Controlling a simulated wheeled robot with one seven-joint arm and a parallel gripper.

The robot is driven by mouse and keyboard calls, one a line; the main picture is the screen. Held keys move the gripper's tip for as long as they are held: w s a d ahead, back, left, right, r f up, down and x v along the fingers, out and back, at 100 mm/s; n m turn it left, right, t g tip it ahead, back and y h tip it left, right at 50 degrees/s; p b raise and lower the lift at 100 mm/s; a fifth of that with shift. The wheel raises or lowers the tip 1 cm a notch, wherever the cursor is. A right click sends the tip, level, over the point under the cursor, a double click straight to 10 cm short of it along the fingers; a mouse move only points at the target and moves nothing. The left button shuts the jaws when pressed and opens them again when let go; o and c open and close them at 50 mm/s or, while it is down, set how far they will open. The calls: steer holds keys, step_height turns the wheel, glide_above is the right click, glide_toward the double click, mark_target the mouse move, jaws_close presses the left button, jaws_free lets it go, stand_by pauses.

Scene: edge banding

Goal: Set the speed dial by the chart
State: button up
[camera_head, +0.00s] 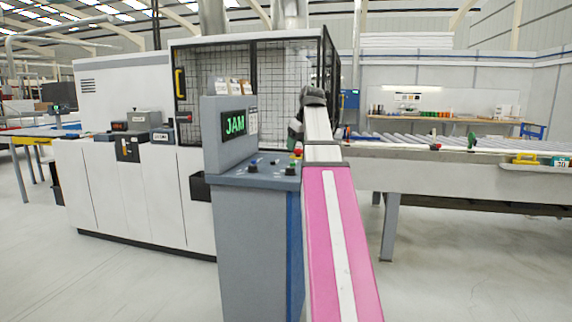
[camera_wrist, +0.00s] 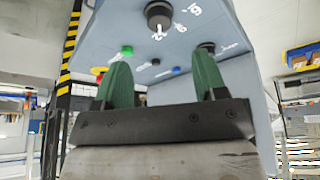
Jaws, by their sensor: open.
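A round black dial (camera_wrist: 158,14) with a white pointer and white numbers sits on the blue-grey console panel (camera_wrist: 190,50), at the top of the wrist view. My gripper (camera_wrist: 161,62) has its two green fingers spread, with nothing between them. The dial lies beyond the fingertips, apart from them. In the head view my gripper (camera_head: 296,130) is beside the console (camera_head: 250,250), mostly hidden by my arm. A white sheet (camera_head: 252,121), perhaps the chart, is beside the console screen (camera_head: 234,124) reading JAM; its text is too small to read.
A green button (camera_wrist: 127,50), a blue button (camera_wrist: 176,70) and a smaller black knob (camera_wrist: 207,46) share the panel. A mesh-fenced machine (camera_head: 130,190) stands behind the console at left. A roller conveyor (camera_head: 440,145) runs to the right. The floor in front is clear.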

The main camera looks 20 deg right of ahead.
mark_target(291, 168)
steer(key=x, duration=1)
steer(key=shift+w+f, duration=0.25)
steer(key=shift+w, duration=0.2)
steer(key=c, duration=0.9)
